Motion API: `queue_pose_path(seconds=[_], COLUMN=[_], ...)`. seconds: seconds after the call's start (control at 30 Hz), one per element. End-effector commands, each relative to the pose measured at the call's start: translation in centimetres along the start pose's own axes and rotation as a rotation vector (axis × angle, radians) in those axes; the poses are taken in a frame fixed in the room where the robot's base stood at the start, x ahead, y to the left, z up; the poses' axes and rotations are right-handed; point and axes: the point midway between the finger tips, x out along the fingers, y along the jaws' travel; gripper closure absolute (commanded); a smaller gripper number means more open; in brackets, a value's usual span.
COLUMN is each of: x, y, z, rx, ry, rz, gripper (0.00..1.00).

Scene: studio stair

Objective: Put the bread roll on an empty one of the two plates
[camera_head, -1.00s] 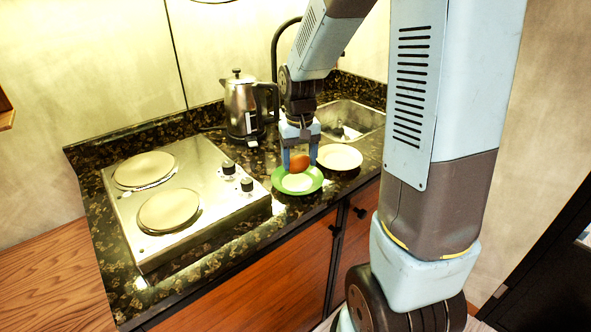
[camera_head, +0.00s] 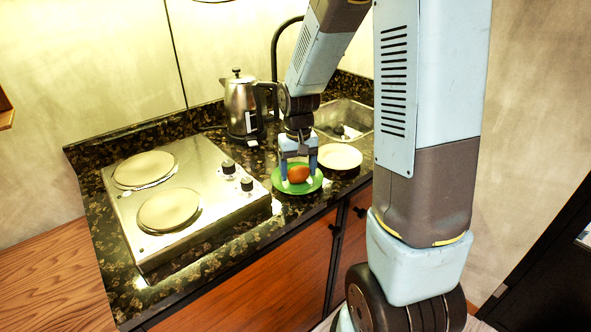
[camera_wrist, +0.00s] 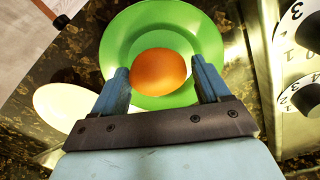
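The orange-brown bread roll (camera_head: 299,174) rests on the green plate (camera_head: 313,186), near the counter's front edge. In the wrist view the roll (camera_wrist: 160,72) sits inside the green plate (camera_wrist: 113,45), nearer its lower side. The white plate (camera_head: 340,157) is empty, just behind and to the right of the green one; part of it (camera_wrist: 62,100) shows at the left of the wrist view. My gripper (camera_head: 299,178) is low over the green plate, fingers either side of the roll. In the wrist view my gripper (camera_wrist: 163,76) is open, with a gap between the right finger and the roll.
A two-plate cooktop (camera_head: 185,195) with knobs lies left of the green plate. A steel kettle (camera_head: 240,108) stands behind. A sink (camera_head: 345,119) is at the back right, with a dark tap (camera_head: 275,60). The counter's front edge is close to the green plate.

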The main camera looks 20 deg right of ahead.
Motion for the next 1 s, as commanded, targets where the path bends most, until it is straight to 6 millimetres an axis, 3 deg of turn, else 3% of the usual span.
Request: queue_pose_path(seconds=[0.17, 0.53, 1.0], x=[0.0, -0.9, -9.2], y=[0.0, 0.0, 0.0], z=[0.0, -0.1, -0.1], rx=[0.000, 0.000, 0.000], ry=[0.000, 0.004, 0.004], rz=[0.000, 0.000, 0.000], gripper=[0.08, 0.08, 0.08])
